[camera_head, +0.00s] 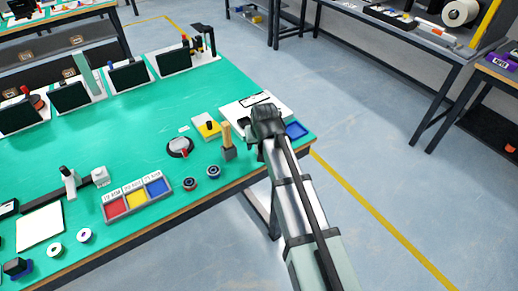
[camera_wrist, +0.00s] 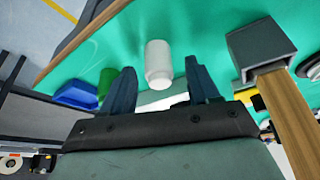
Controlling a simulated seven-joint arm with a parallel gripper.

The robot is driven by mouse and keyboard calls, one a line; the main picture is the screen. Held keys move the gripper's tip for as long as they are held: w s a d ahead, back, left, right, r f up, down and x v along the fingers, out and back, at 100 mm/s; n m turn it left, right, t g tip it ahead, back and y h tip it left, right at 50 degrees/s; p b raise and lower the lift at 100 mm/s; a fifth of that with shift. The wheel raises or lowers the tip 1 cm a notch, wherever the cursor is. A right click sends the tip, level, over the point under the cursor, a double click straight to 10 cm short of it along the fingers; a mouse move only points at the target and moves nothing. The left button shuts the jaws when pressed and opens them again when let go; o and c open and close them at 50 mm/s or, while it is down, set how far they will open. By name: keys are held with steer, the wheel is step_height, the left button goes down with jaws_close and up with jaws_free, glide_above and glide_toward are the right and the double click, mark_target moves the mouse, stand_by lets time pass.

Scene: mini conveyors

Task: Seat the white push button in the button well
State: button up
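A white rounded cylinder (camera_wrist: 158,62), which looks like the white push button, shows in the wrist view above the green table top. My gripper (camera_wrist: 160,88) has its two dark fingers spread, one on each side of the lower part of the cylinder. I see no clear finger contact. In the head view my gripper (camera_head: 266,135) is over the table's right end, and my arm hides what is under it. I cannot make out the button well for certain. A white board (camera_head: 245,108) lies partly behind my gripper.
A wooden-handled grey block (camera_head: 228,152) stands just left of my gripper; its handle (camera_wrist: 287,115) is close in the wrist view. A blue tray (camera_head: 297,130) is to the right. A yellow-and-white block (camera_head: 201,119) and a red-topped round device (camera_head: 181,147) are farther left.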

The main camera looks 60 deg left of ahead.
jaws_close()
stand_by(0.3)
steer(key=shift+r, duration=0.1)
step_height(320, 180, up, 9)
steer(key=shift+f, duration=0.2)
steer(key=shift+s+a+r, duration=0.1)
steer(key=shift+s+r, duration=0.1)
steer(key=shift+r, duration=0.35)
steer(key=w+a+r, duration=0.2)
steer(key=a+r, duration=0.2)
steer(key=a, duration=0.8)
glide_toward(244, 119)
steer(key=shift+w+a+f, duration=0.1)
steer(key=shift+w+a, duration=0.35)
steer(key=shift+a, duration=0.35)
steer(key=shift+f, duration=2.35)
